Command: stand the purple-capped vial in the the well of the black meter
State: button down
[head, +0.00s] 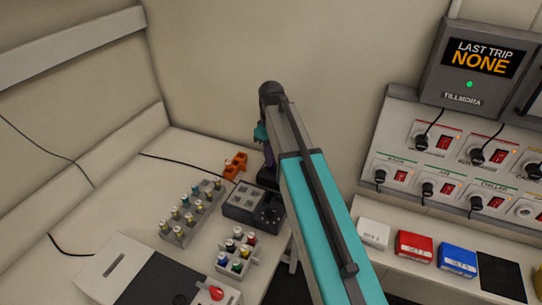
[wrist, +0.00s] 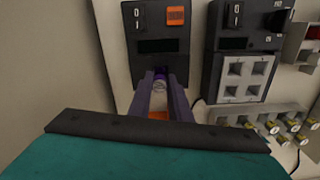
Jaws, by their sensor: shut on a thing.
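My gripper (wrist: 161,98) is shut on the purple-capped vial (wrist: 160,73), whose purple top shows between the fingertips in the wrist view. The black meter (wrist: 158,45), with a dark display and an orange patch, lies just beyond the fingertips. Its well is hidden by the fingers and the vial, so I cannot tell whether the vial is in it or above it. In the head view my gripper (head: 268,154) points down over the dark meter (head: 267,178), which my arm partly covers; the vial cannot be made out there.
A vial rack (head: 180,236), a smaller rack (head: 222,262) and an orange object (head: 235,165) are close by. A wall stands behind.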

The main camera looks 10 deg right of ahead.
jog(key=shift+f, duration=0.75)
jog(key=c, duration=1.6)
grip_release()
jog(key=shift+o, duration=0.2)
jog(key=shift+r, duration=0.15)
jog(key=shift+r+p, duration=2.05)
jog(key=shift+r, duration=1.35)
jog(key=shift+f, duration=0.15)
